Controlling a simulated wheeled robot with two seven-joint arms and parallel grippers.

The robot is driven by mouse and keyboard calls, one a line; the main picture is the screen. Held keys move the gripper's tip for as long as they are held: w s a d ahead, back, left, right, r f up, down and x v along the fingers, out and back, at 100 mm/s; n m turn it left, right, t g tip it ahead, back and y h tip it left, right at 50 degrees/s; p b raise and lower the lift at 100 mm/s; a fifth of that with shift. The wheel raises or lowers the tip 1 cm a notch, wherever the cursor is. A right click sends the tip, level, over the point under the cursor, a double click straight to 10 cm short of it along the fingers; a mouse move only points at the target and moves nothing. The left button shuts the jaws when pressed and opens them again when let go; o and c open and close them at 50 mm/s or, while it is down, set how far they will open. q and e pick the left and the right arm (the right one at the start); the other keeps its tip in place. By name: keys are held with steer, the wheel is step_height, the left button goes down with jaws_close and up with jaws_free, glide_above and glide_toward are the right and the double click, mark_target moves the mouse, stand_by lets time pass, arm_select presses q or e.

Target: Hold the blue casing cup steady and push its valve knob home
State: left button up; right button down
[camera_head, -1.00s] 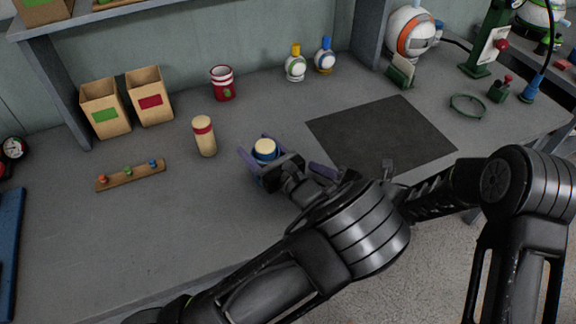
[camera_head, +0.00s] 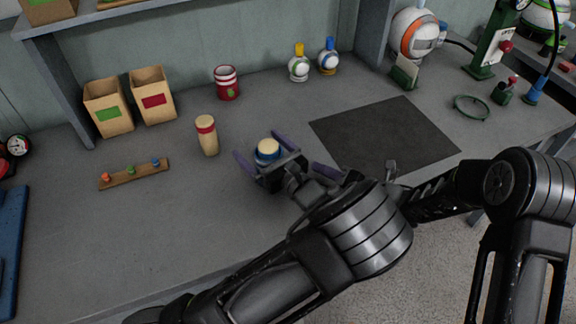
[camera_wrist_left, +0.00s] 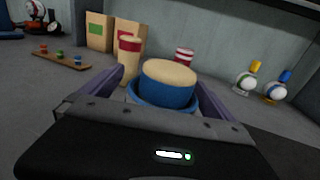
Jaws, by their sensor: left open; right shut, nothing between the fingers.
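The blue casing cup (camera_head: 266,156) stands on the grey table, with a round cream top piece (camera_head: 268,146) in it. My left gripper (camera_head: 264,150) is open, with one purple finger on each side of the cup. In the left wrist view the cup (camera_wrist_left: 165,92) is between the spread fingers, and gaps show beside it. My right gripper (camera_head: 326,169) is shut and empty to the right of the cup, mostly hidden behind my left arm. I cannot tell whether the cream piece is the valve knob.
A cream cylinder with a red band (camera_head: 207,136) stands left of the cup. A wooden strip with coloured pegs (camera_head: 134,174) lies further left. Behind are two cardboard boxes (camera_head: 110,113), a red-white can (camera_head: 226,84) and two knobbed balls (camera_head: 299,67). A dark mat (camera_head: 383,134) lies right.

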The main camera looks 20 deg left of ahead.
stand_by(0.4)
arm_select(q)
steer(key=v, duration=0.7)
steer(key=shift+s+d, duration=0.2)
